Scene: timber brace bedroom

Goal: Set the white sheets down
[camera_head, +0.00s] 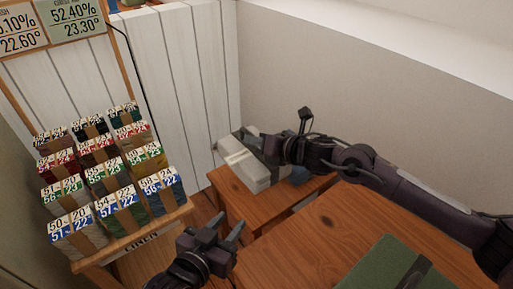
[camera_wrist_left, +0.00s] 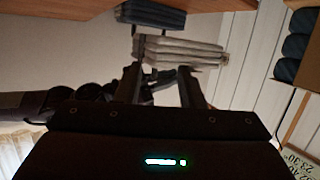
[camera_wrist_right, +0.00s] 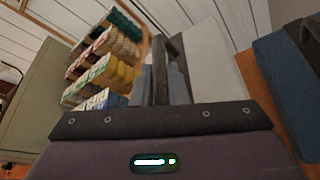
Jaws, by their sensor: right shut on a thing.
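The white sheets (camera_head: 247,172) are a pale folded stack over a small wooden table (camera_head: 232,203) in the head view. My right gripper (camera_head: 268,150) is shut on them; in the right wrist view the stack (camera_wrist_right: 207,62) lies between its fingers (camera_wrist_right: 168,70). The left wrist view is upside down and shows the sheets (camera_wrist_left: 185,52) with a gap between them and the table edge (camera_wrist_left: 200,5), so they appear held above it. My left gripper (camera_head: 226,236) is open and empty, apart from the sheets, nearer the front.
A blue folded stack (camera_head: 299,175) sits on the small table beside the sheets and shows in the left wrist view (camera_wrist_left: 152,16). A rack of several labelled bundles (camera_head: 105,165) stands left. A larger wooden table (camera_head: 300,245) with a green item (camera_head: 395,265) is at the front right.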

